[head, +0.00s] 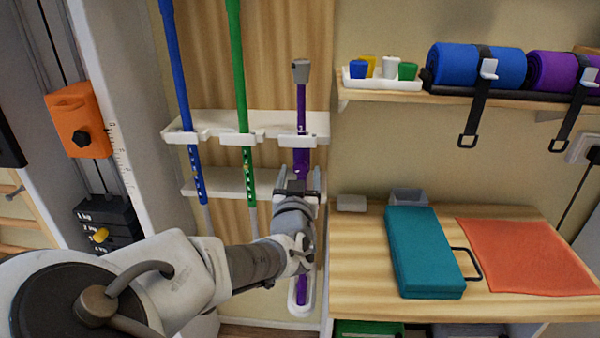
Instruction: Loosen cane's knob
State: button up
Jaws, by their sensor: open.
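A purple cane (301,108) with a grey tip at its top stands upright in the right-hand slot of a white wall rack (215,128). Its lower end shows below my wrist, in a white holder near the floor. A wider purple part, perhaps the knob (301,163), shows just above my gripper. My gripper (298,178) is open, with a finger on either side of the cane's line at the lower rack bar. My wrist hides the middle of the cane, and I cannot tell whether the fingers touch it.
A blue pole (176,65) and a green pole (237,65) stand close on the left in the rack. A wooden table (372,268) on the right holds a teal block (422,250) and an orange cloth (525,255). A shelf (395,98) with rolled mats juts out above.

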grip_shut()
dwell(0.3)
jog(key=shift+r, duration=0.1)
